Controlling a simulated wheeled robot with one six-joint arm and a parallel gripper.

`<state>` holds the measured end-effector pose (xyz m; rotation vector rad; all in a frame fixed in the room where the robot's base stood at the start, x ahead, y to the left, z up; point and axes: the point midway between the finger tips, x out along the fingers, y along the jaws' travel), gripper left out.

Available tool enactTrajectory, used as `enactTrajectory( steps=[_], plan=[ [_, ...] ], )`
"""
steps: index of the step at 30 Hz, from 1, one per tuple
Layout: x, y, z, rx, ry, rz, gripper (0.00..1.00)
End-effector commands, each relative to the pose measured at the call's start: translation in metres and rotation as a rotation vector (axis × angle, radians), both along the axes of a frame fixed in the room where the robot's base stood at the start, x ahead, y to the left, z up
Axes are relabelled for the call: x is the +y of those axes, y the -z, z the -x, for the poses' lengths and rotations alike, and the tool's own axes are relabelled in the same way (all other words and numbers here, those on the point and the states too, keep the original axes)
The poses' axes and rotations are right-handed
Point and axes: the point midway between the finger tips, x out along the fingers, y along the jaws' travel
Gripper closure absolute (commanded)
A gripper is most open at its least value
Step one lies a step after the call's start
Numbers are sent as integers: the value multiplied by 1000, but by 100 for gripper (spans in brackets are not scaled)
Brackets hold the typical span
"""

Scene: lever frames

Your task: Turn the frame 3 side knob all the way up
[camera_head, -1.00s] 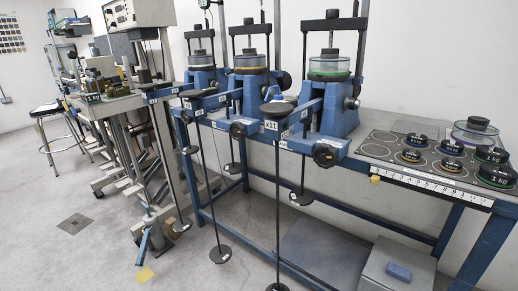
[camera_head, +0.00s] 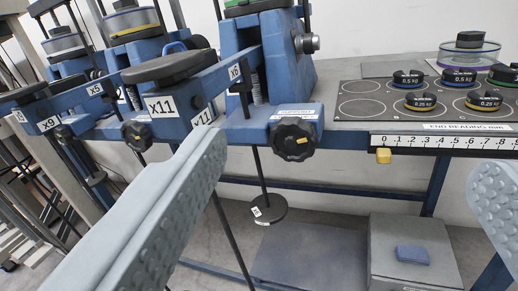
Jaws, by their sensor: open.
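The rightmost blue lever frame (camera_head: 262,50) stands at upper middle; I take it as frame 3, though no such label is readable.
A long blue lever arm with an X11 label (camera_head: 161,106) reaches out left of the frame. A hanging rod and black disc (camera_head: 268,210) are below. A weight mat (camera_head: 365,101) and ruler strip (camera_head: 450,142) lie right. A grey box (camera_head: 405,250) is underneath.

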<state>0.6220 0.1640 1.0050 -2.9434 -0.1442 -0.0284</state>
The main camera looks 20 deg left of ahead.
Motion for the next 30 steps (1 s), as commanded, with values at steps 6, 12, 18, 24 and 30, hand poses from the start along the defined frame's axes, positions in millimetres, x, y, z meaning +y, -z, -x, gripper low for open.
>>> enactTrajectory(
  steps=[6, 12, 18, 24, 30],
  plan=[
    [45, 57, -32, 16, 48, 11, 15],
    [73, 99, -46, 25, 97, 37, 15],
    [85, 120, -51, 28, 127, 53, 15],
    [86, 123, -63, 27, 132, 56, 15],
    [84, 122, -94, 27, 133, 56, 15]
  ],
)
